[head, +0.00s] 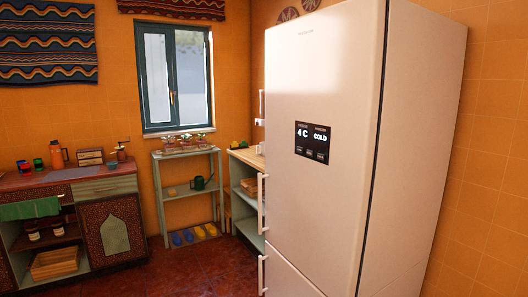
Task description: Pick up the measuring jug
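I cannot make out a measuring jug for certain in the head view. A small pale object (259,149) stands on the wooden-topped counter behind the fridge, partly hidden, and is too small to identify. A dark green can with a spout (199,183) sits on the middle shelf of the green shelf unit under the window. Neither of my grippers is in view.
A large white fridge (318,90) stands close on the right and hides much of the counter (246,157). The green shelf unit (159,200) stands by the back wall. A cabinet (113,230) with red and green cups is at left. Red floor (185,272) is open between.

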